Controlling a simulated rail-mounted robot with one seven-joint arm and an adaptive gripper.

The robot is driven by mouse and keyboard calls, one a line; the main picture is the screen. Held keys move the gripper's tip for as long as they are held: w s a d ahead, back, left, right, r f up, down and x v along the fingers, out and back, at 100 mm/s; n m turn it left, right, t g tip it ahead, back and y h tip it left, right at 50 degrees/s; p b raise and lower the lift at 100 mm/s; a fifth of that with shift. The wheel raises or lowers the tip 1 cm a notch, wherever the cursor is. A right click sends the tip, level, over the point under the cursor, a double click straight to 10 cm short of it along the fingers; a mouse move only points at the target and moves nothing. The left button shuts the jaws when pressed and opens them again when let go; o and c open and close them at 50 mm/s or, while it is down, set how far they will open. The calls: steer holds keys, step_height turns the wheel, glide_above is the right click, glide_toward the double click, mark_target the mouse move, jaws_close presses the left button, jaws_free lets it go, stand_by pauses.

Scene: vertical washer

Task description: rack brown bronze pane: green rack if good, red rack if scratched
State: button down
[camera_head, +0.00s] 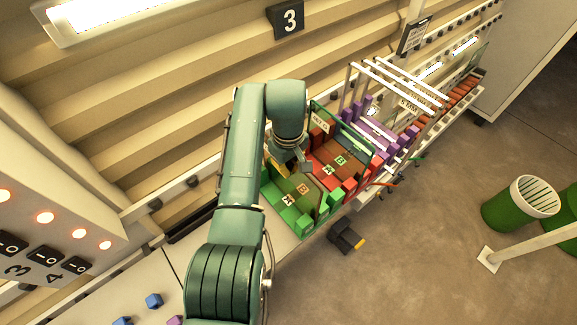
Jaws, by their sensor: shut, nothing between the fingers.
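The green rack (285,213) stands on the bench at the middle of the view, with green blocks along its front and near side. The red rack (352,183) stands right behind it to the right. A brown-tinted area (303,186) shows at the green rack and may be the bronze pane; its edges and any scratches are too small to tell. A clear pane with a green edge (345,128) stands at the red rack. My gripper (304,167) points down over the green rack, shut and empty, partly hidden by my wrist.
A white-railed frame with purple blocks (390,128) stands beyond the red rack. Green bins (517,212) stand on the floor at right. Small blue pieces (153,300) lie at lower left.

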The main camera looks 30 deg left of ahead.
stand_by(0.4)
steer(key=c, duration=1.2)
jaws_free()
steer(key=shift+f, duration=0.15)
steer(key=shift+o, duration=0.2)
step_height(320, 180, up, 12)
